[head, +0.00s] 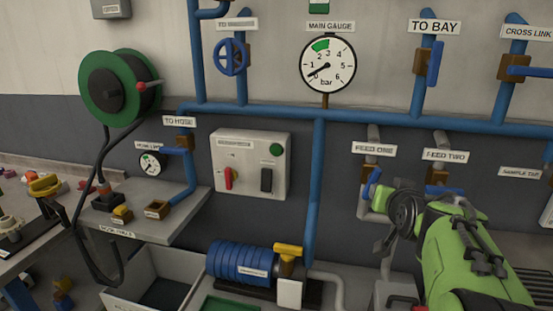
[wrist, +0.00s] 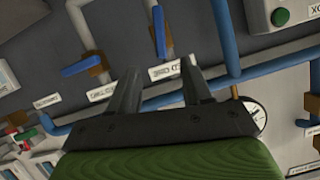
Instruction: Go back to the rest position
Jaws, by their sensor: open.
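My gripper (wrist: 159,70) is open in the wrist view, with its two dark fingers apart and nothing between them. In the head view my green arm reaches in from the lower right, in front of the wall near the feed valves; the fingers cannot be made out there. The FEED ONE valve (head: 371,183) has a blue lever just left of my arm. The FEED TWO valve (head: 438,178) is just above my arm. In the wrist view, turned over, two blue levers (wrist: 83,68) (wrist: 159,32) show beyond the fingers.
Blue pipes (head: 270,112) run along the wall with the main gauge (head: 328,64) above them. A control box (head: 250,163) hangs at centre. Below are a pump (head: 240,262) and an open grey bin (head: 135,272). A hose reel (head: 110,88) and a shelf (head: 160,217) are at left.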

